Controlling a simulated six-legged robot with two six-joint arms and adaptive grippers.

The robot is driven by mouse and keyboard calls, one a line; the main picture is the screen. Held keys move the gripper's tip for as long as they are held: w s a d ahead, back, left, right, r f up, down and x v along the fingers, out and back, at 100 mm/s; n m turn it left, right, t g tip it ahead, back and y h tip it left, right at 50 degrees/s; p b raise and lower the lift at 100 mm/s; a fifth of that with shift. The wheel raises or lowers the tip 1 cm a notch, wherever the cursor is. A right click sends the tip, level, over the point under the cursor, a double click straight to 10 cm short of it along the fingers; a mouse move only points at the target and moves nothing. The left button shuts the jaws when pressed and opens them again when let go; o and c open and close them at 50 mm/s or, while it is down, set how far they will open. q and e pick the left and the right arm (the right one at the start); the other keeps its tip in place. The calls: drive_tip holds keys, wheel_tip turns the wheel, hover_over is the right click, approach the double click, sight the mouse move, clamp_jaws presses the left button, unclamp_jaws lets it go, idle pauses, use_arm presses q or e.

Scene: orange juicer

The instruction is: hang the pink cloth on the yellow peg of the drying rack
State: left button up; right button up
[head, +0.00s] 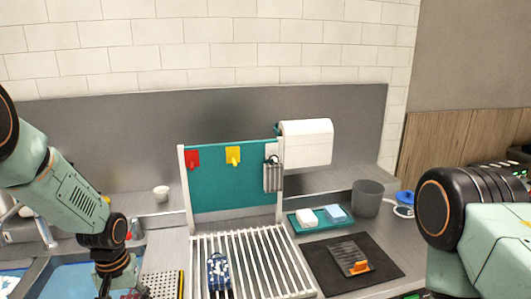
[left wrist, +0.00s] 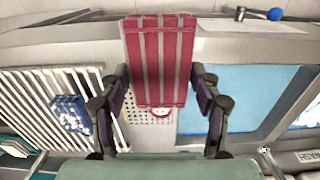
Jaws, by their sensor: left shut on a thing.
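The pink cloth (left wrist: 160,50), red-pink with pale stripes and a small loop at its near edge, is between the fingers of my left gripper (left wrist: 160,88) in the left wrist view. The gripper is shut on it. In the head view my left gripper (head: 117,284) is at the bottom left, over the sink side and well below the pegs. The drying rack's teal board (head: 215,190) stands upright at the centre. The yellow peg (head: 233,155) is on its upper middle, with nothing on it. My right gripper is out of view.
A red peg (head: 192,158) is left of the yellow one. A grey striped cloth (head: 273,178) hangs at the board's right. A blue patterned item (head: 217,272) lies on the white slats (head: 262,262). A paper roll (head: 306,143) is right of the board.

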use_arm(q)
drive_tip(key=shift+s, duration=0.2)
drive_tip(key=shift+s+a, duration=0.1)
drive_tip(key=shift+s, duration=0.1)
drive_tip(key=shift+m, duration=0.4)
drive_tip(key=s+d, duration=0.1)
drive_tip(key=s+f, duration=0.1)
drive_tip(key=s+d+b, duration=0.1)
drive_tip(key=shift+s+d+f, duration=0.15)
drive_tip(key=shift+d+f, duration=0.15)
drive_tip(key=s+d+f+m+b, duration=0.1)
drive_tip(key=s+d+f+b, duration=0.3)
drive_tip(key=b, duration=1.8)
drive_tip(key=d+f, duration=0.5)
drive_tip(key=d, duration=0.1)
drive_tip(key=shift+f+m, duration=0.35)
drive_tip(key=shift+m, duration=0.05)
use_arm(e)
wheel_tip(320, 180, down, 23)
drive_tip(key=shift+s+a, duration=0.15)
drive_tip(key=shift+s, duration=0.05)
use_arm(q)
drive_tip(key=shift+s, duration=0.15)
